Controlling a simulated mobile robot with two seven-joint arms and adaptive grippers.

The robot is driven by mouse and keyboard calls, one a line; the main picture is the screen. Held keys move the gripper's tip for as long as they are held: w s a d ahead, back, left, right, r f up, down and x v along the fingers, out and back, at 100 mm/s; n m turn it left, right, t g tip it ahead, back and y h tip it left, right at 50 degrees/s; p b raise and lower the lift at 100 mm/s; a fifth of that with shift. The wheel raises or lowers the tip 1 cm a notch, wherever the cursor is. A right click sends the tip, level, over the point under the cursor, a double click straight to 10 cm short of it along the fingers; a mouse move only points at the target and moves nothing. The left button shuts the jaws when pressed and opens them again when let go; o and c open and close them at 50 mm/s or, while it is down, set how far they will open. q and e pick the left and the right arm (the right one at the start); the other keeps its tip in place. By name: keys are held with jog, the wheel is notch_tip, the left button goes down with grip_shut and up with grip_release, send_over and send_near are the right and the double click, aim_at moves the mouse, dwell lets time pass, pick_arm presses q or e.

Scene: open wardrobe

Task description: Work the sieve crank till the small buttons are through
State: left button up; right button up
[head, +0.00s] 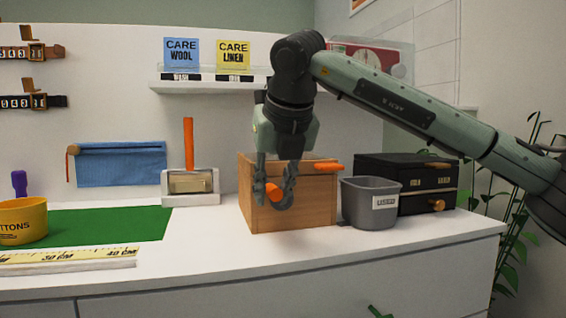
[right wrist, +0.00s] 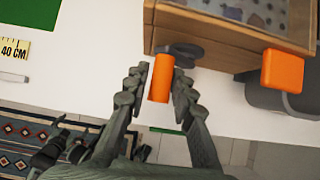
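The sieve is a wooden box (head: 300,205) on the white counter, with an orange crank handle (head: 277,198) at its front. In the right wrist view the crank shows as an orange cylinder (right wrist: 161,80) on a dark disc (right wrist: 188,49). Grey pieces lie in the box's top; I cannot tell small buttons from large. My right gripper (head: 273,192) points down at the box front. Its two fingers (right wrist: 159,90) stand on either side of the handle, with a gap showing on the left. A dark shape (right wrist: 62,143), perhaps my left gripper, shows low in the right wrist view.
A grey labelled bin (head: 357,212) and a black box (head: 400,170) stand right of the sieve. An orange block (head: 328,166) sits on the sieve's right upper edge. A yellow tub (head: 22,222), green mat (head: 110,228) and ruler (head: 70,257) lie left.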

jog(key=shift+d, duration=0.1)
jog(key=shift+w+d+b, duration=0.2)
jog(key=shift+w+d, duration=0.05)
jog(key=shift+d, duration=0.5)
jog(key=shift+w+d+b, duration=0.2)
jog(key=shift+w+d, duration=0.05)
jog(key=shift+d, duration=0.45)
jog(key=shift+o, duration=0.2)
jog(key=o, duration=0.4)
jog(key=shift+a, duration=0.1)
jog(key=shift+r, duration=0.15)
jog(key=p+v, duration=0.1)
jog(key=v, duration=0.6)
jog(key=shift+p, duration=0.3)
